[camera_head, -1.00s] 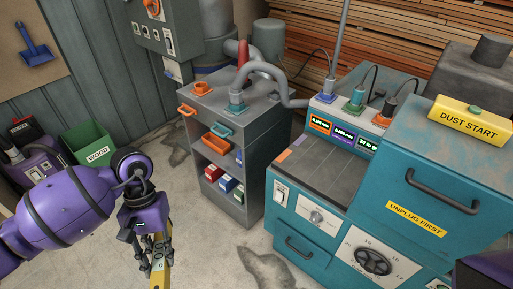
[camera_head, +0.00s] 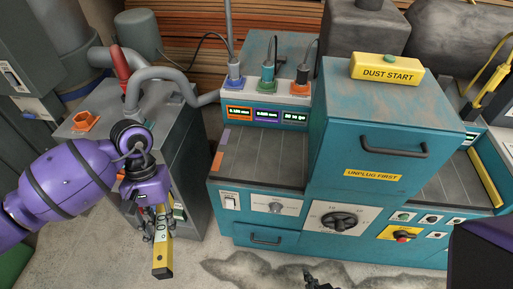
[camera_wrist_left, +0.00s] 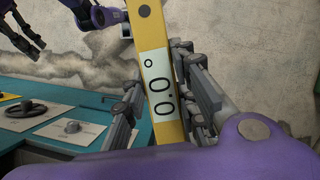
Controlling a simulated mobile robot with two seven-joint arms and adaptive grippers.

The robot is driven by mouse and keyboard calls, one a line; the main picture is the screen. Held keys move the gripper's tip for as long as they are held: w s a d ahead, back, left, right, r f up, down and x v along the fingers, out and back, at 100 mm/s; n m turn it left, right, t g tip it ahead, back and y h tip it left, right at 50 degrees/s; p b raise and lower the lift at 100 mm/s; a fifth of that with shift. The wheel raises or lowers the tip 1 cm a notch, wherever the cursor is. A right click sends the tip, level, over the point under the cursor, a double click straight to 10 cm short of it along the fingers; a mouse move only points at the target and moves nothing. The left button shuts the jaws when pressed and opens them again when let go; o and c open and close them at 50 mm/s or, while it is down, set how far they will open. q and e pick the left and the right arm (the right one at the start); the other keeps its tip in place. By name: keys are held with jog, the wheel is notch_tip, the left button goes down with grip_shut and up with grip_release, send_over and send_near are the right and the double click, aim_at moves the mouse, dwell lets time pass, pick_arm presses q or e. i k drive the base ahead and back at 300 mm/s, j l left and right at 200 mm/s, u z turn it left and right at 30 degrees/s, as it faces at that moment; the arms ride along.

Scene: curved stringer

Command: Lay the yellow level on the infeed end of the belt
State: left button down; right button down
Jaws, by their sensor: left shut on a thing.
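The yellow level (camera_head: 162,255) hangs steeply, nearly upright, from my left gripper (camera_head: 155,228), which is shut on it. In the left wrist view the level (camera_wrist_left: 172,132) shows a pale display reading 0.0 between my left fingers (camera_wrist_left: 165,105). The grey belt (camera_head: 262,160) runs on top of the teal machine, entering the hooded housing from the left. The level is left of the belt and apart from it, in front of the grey cabinet. My right gripper (camera_head: 322,281) shows partly at the bottom edge; its opening is unclear.
The teal housing (camera_head: 385,130) with a handle blocks the belt's right side. A readout box (camera_head: 265,112) with plugs and cables stands behind the belt. A grey cabinet (camera_head: 185,165) with pipes stands left of the machine. Bare floor (camera_head: 110,255) lies in front.

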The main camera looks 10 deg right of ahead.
aim_at(263, 153)
jog(key=i+j+z, duration=0.1)
jog(key=z, duration=0.25)
jog(key=i+j+z, duration=0.1)
jog(key=j+z, duration=0.4)
jog(key=z, duration=0.25)
jog(key=i+j+z, duration=0.15)
jog(key=j+z, duration=0.5)
jog(key=i+j, duration=0.05)
